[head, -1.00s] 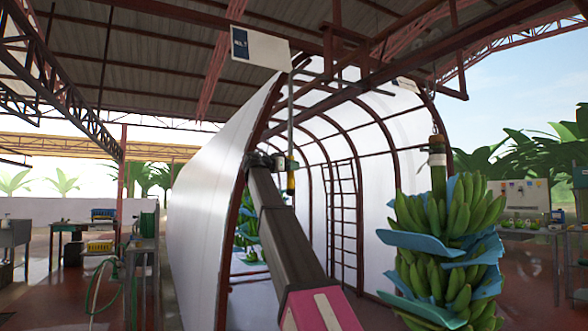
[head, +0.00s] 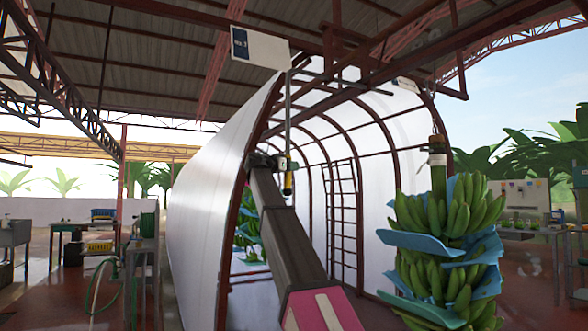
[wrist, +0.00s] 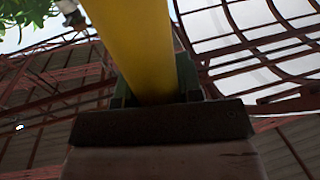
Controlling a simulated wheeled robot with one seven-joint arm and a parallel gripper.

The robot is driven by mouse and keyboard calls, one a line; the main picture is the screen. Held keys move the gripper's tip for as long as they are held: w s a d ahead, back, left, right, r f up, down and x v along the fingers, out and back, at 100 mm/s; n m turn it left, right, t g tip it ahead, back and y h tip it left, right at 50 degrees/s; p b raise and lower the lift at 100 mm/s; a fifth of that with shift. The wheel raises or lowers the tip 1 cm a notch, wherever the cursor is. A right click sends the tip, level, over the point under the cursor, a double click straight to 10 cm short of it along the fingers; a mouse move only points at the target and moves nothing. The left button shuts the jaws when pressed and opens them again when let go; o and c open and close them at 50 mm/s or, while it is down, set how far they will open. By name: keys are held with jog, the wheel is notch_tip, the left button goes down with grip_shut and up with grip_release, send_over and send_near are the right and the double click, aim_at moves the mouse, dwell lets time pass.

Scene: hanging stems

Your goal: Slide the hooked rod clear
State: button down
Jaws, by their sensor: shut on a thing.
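The hooked rod (head: 288,120) hangs almost upright in the head view, from the dark overhead steelwork at the mouth of the white tunnel. Its yellow handle (head: 288,185) is at the lower end. My gripper (head: 285,163) is shut around the rod at or just above the handle. In the wrist view the yellow handle (wrist: 135,45) fills the middle, running up between the green jaws (wrist: 155,88). The rod's hook is too small in the head view to tell how it sits on the steelwork.
A banana bunch (head: 450,240) with blue sheets hangs at the right. Another bunch (head: 248,222) hangs inside the tunnel. The curved white tunnel wall (head: 205,190) and red ribs stand close to my arm. A white sign (head: 260,48) hangs above.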

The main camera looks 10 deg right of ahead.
jog(key=w+a+v, duration=0.1)
jog(key=w+v, duration=0.1)
jog(key=v, duration=0.9)
jog(key=shift+s+a, duration=0.15)
jog(key=shift+a, duration=0.2)
jog(key=c, duration=0.8)
grip_release()
jog(key=shift+a, duration=0.15)
jog(key=shift+s, duration=0.1)
jog(key=v, duration=1)
jog(key=shift+s+a, duration=0.2)
jog(key=shift+a, duration=0.15)
